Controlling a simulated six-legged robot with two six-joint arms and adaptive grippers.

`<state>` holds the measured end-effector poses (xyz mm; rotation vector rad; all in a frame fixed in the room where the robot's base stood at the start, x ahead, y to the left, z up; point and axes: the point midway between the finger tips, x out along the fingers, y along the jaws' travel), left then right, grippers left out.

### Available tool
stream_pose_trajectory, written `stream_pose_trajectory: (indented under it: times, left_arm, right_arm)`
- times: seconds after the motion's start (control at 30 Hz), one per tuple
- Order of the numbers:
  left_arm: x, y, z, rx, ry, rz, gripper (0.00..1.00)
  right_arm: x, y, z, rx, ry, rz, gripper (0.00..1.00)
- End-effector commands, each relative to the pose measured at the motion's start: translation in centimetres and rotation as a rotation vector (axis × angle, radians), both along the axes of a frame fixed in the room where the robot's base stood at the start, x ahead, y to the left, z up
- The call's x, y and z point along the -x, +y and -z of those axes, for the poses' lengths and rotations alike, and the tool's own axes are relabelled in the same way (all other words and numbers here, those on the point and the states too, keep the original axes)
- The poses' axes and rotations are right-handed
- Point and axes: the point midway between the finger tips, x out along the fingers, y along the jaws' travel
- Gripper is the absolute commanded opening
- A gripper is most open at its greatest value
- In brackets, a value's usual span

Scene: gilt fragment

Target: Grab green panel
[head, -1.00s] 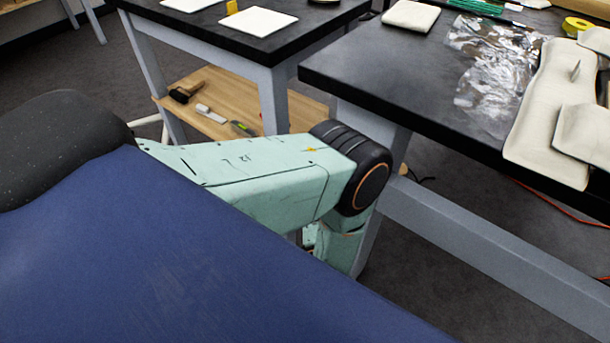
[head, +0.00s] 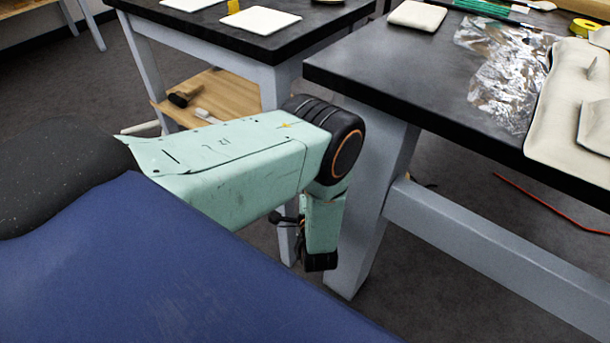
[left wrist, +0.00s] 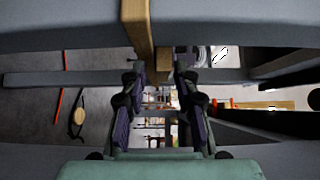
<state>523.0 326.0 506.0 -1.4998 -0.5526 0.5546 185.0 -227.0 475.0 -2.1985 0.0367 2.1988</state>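A thin green flat piece (head: 484,7), likely the green panel, lies at the far edge of the right black table, cut off by the top of the head view. My left arm reaches out below and left of that table, well away from the green piece. In the left wrist view, my left gripper (left wrist: 159,70) has its two fingers apart with nothing between them. In the head view, the gripper itself cannot be made out. The green piece cannot be made out in the left wrist view. My right gripper is in neither view.
The right black table (head: 360,75) holds crumpled foil (head: 505,75), pale cushions (head: 560,110), a small pale pad (head: 417,15) and yellow tape (head: 587,28). Its grey leg (head: 375,200) stands close beside my arm. A second black table (head: 190,30) is behind. A red cable (head: 550,202) lies on the floor.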

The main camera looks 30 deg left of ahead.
Motion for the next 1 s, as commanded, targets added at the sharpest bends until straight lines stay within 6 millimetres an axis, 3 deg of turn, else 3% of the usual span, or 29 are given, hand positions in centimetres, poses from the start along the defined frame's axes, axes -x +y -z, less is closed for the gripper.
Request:
stream_pose_trajectory:
  times: [0.37,1.0]
  left_arm:
    - [-0.33,0.28,-0.08,-0.001,-0.001,0.000,0.30]
    - [-0.28,0.25,-0.02,0.001,0.001,0.001,0.03]
  right_arm:
    - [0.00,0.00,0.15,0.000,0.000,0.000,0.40]
    - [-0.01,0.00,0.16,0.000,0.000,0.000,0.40]
